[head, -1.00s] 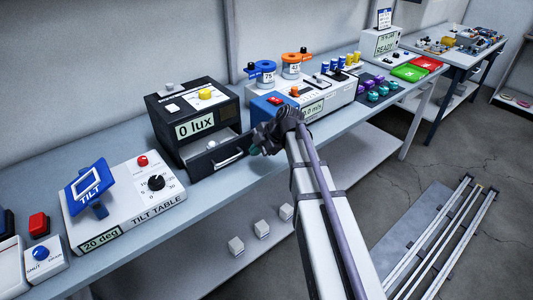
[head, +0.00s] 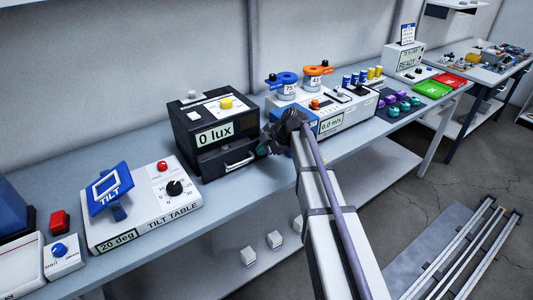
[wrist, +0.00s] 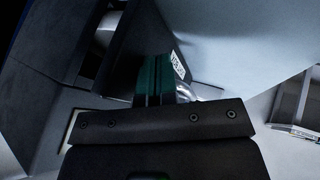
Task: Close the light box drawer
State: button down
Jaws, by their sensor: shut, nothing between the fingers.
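The light box (head: 212,130) is a black box reading "0 lux", with a yellow knob on top. My gripper (head: 268,146) is at the right end of the drawer front, shut and empty. In the wrist view its teal fingers (wrist: 157,78) are together beside a dark panel and a shiny bar, likely the handle. Contact with the drawer is unclear.
The tilt table (head: 145,205) stands on the bench left of the light box. A white-and-blue device reading "0.0 m/s" (head: 330,122) stands close right of my gripper. Small white cubes (head: 249,256) lie on the lower shelf.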

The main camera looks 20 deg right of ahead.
jog(key=shift+s, duration=0.15)
jog(key=s, duration=0.1)
jog(key=s+d+r+p, duration=0.1)
jog(key=s, duration=0.2)
jog(key=shift+s+d+r, duration=0.1)
jog(key=shift+d+r, duration=0.05)
jog(key=shift+d, duration=0.2)
jog(key=p+v, duration=0.7)
jog(key=v, duration=0.1)
jog(key=s+a, duration=0.4)
jog(key=a, duration=0.5)
jog(key=s+a, duration=0.3)
jog(key=a, duration=0.6)
jog(key=b+x, duration=0.3)
jog(key=d+b+x, duration=0.1)
jog(key=b+x, duration=0.5)
jog(key=x, duration=0.1)
jog(key=shift+w+d+f, duration=0.2)
jog(key=shift+w+f, duration=0.05)
jog(key=shift+f, duration=0.1)
jog(key=w, duration=0.1)
jog(key=w+a, duration=0.1)
jog(key=w, duration=0.1)
jog(key=shift+w+a+r, duration=0.2)
jog(key=shift+w+a, duration=0.15)
jog(key=shift+w, duration=0.1)
